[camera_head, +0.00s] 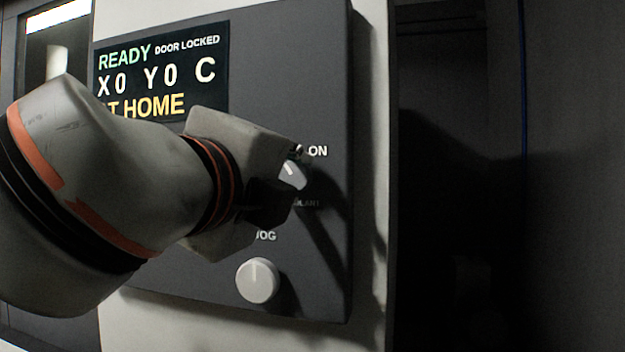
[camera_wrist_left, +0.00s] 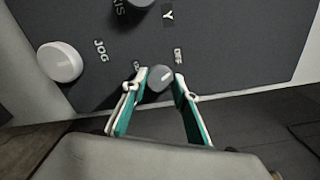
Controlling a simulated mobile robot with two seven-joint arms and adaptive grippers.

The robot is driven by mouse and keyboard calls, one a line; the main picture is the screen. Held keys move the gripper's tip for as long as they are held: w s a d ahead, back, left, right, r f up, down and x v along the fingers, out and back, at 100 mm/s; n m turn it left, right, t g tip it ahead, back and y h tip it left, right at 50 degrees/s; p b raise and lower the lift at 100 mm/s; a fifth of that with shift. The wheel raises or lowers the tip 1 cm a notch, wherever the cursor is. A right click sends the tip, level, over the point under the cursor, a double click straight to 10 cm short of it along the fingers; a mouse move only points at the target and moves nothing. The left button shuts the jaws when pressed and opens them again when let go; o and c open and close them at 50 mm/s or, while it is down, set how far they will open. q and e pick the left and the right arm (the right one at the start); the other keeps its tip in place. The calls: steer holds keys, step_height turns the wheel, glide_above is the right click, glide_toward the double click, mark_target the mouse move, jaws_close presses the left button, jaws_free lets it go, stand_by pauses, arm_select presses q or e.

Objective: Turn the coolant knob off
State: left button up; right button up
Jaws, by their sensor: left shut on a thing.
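The coolant knob (camera_head: 292,175) is on the dark control panel (camera_head: 330,60), below and left of the "ON" label (camera_head: 318,151). In the head view my left gripper (camera_head: 284,180) covers part of it and part of the label below it. In the left wrist view the round grey knob (camera_wrist_left: 158,80) sits between the two fingers of my left gripper (camera_wrist_left: 161,85), which is shut on it. A pale mark on the knob slants up and right in that view, roughly towards the "OFF" label (camera_wrist_left: 178,55). The finger contacts are small and hard to make out. My right gripper is not in view.
A white jog knob (camera_head: 258,281) is on the panel below the coolant knob. A display (camera_head: 206,72) at upper left reads READY, DOOR LOCKED and AT HOME, partly covered by my left arm. In the wrist view another knob shows at the top edge. Right of the panel is dark.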

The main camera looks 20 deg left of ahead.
arm_select(q)
steer(key=shift+n, duration=0.3)
steer(key=o, duration=1.1)
steer(key=shift+w, duration=0.1)
steer(key=r, duration=0.5)
steer(key=a+r, duration=0.1)
steer(key=r, duration=0.1)
steer(key=shift+r, duration=0.35)
steer(key=shift+s+d+r, duration=0.15)
steer(key=shift+d+r, duration=0.3)
steer(key=shift+r, duration=0.1)
steer(key=shift+s+d+r, duration=0.15)
steer(key=shift+d+r, duration=0.25)
steer(key=shift+r, duration=0.1)
steer(key=shift+w+a+r, duration=0.1)
steer(key=shift+w+r, duration=0.05)
steer(key=shift+w+a, duration=0.15)
steer(key=shift+a, duration=0.2)
steer(key=shift+d, duration=0.2)
